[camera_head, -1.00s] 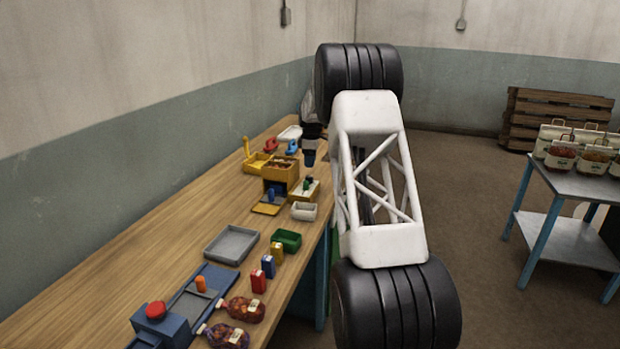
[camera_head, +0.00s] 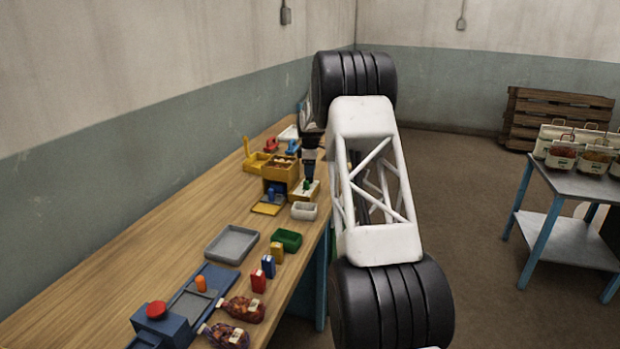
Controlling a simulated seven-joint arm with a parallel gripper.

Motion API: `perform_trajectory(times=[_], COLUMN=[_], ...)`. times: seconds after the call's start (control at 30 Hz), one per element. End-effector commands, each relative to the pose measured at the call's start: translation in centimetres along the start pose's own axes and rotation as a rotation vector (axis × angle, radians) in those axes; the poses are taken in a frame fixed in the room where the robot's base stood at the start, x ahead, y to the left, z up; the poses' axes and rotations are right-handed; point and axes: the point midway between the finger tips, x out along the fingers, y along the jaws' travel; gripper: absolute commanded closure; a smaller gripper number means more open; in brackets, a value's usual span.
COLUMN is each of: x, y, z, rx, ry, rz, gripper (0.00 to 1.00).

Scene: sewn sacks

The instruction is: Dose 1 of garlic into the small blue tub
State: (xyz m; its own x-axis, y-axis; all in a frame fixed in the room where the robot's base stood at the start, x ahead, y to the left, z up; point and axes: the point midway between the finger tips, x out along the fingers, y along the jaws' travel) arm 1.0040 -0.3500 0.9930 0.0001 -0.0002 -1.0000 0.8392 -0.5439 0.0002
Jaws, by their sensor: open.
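My gripper (camera_head: 309,170) points down beside the yellow box unit, above a light tray (camera_head: 304,191) with a small green thing (camera_head: 307,184) in it. Its jaws are open, though the fingers are too small to make out well. The yellow box unit (camera_head: 282,170) has brownish contents on top, which I cannot identify as garlic. A small blue thing (camera_head: 271,193), possibly the tub, is at its dark front opening. Another blue object (camera_head: 293,147) stands farther back, next to a red one (camera_head: 271,145).
A white bin (camera_head: 304,211), green bin (camera_head: 286,239) and grey tray (camera_head: 232,244) lie nearer on the bench. Yellow, blue and red packets (camera_head: 258,281), filled net sacks (camera_head: 243,309) and a blue device with a red button (camera_head: 156,310) are in front. The bench's left side is clear.

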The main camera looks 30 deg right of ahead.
Motion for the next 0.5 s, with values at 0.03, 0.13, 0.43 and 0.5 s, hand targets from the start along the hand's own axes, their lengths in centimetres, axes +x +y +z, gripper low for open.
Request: perform_trajectory(times=[0.03, 0.13, 0.43, 0.5], x=[0.7, 1.8, 3.6, 3.7], y=[0.0, 0.0, 0.0, 0.0], z=[0.0, 0.0, 0.0, 0.0], rx=[0.000, 0.000, 0.000, 0.000], ry=[0.000, 0.000, 0.000, 0.000], rz=[-0.001, -0.001, -0.001, -0.001], gripper=[0.56, 0.56, 0.56, 0.56])
